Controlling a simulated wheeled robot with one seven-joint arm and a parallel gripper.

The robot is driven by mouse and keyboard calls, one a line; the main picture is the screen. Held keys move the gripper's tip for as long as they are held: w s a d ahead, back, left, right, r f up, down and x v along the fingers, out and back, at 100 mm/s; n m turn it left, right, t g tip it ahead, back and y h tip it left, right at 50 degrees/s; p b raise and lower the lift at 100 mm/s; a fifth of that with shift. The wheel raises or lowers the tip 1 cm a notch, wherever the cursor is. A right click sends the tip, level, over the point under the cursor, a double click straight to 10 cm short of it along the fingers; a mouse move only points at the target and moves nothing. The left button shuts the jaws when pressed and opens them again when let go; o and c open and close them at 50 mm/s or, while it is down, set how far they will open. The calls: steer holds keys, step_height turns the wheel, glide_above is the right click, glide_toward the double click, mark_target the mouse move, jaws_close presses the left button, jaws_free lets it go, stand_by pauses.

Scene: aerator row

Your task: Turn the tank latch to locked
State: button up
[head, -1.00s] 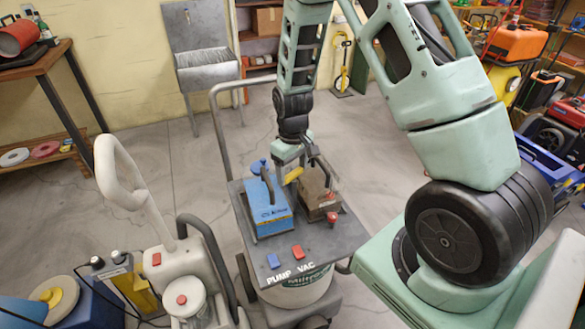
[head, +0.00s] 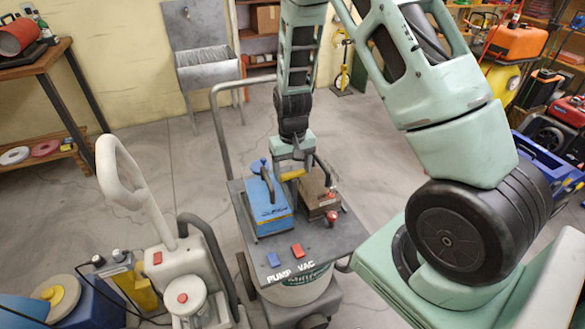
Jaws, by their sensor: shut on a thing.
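The tank latch shows as a short yellow handle (head: 292,174) above the cart's dark top, between a blue unit (head: 268,210) and a brown unit (head: 316,196). My gripper (head: 293,166) reaches down from above and is shut on the yellow handle. The handle lies nearly level across the picture. The fingertips are small and partly hidden, and the latch's mount and any lock marking cannot be made out.
The cart top (head: 258,254) carries a blue and a red switch by the words PUMP and VAC. A red knob (head: 331,218) is at the right. A cream machine (head: 178,265) with a loop handle stands left of the cart. Open floor (head: 160,160) lies behind.

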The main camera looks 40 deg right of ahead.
mark_target(293, 173)
steer(key=shift+w, duration=0.1)
steer(key=o, duration=1)
steer(key=shift+r, duration=0.1)
step_height(293, 173, up, 17)
steer(key=shift+r+b, duration=0.15)
steer(key=shift+b, duration=0.35)
